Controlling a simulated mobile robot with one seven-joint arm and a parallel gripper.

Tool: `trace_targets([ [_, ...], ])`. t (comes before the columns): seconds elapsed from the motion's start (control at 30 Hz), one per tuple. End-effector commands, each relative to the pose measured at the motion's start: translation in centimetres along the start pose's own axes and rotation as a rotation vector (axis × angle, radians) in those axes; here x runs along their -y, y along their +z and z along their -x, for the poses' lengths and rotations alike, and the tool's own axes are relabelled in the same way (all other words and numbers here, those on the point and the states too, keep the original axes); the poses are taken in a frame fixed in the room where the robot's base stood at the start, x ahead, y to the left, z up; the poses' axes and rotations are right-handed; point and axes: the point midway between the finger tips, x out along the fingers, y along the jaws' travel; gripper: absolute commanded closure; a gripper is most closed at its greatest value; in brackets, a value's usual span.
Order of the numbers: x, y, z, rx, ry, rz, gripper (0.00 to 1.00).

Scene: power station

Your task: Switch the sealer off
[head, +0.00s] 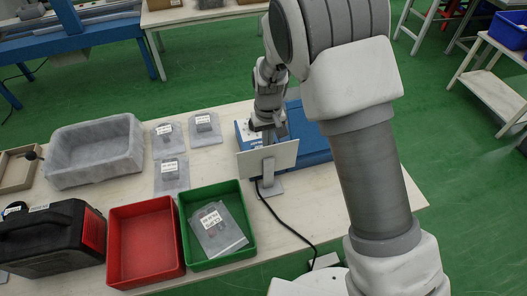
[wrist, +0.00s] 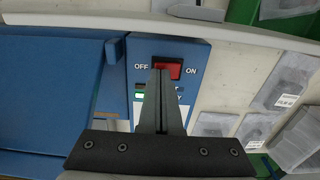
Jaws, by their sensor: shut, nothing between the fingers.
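The sealer (head: 313,143) is a blue box on the table, partly hidden behind my arm in the head view. In the wrist view the sealer (wrist: 55,95) fills the left, and its panel carries a red rocker switch (wrist: 174,69) between the words OFF on the left and ON on the right. A small green indicator (wrist: 140,96) shows below OFF. My gripper (wrist: 160,72) is shut and empty, its tips over the lower left part of the switch. I cannot tell whether they touch it. In the head view my gripper (head: 268,134) is above the panel, its tips hidden.
A pale upright plate (head: 268,160) stands close in front of my gripper. A black cable (head: 290,225) runs off the table. A red tray (head: 146,241), a green tray (head: 247,256) with bagged parts, a grey tray (head: 95,152) and a black case (head: 55,236) stand to the left.

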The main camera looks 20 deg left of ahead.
Motion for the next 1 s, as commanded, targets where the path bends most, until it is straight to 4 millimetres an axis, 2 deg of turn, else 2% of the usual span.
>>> trace_targets([
  [0.67,0.0,0.0,-0.9,0.001,0.0,0.0,1.0],
  [1.0,0.0,0.0,1.4,-0.001,-0.001,-0.001,1.0],
])
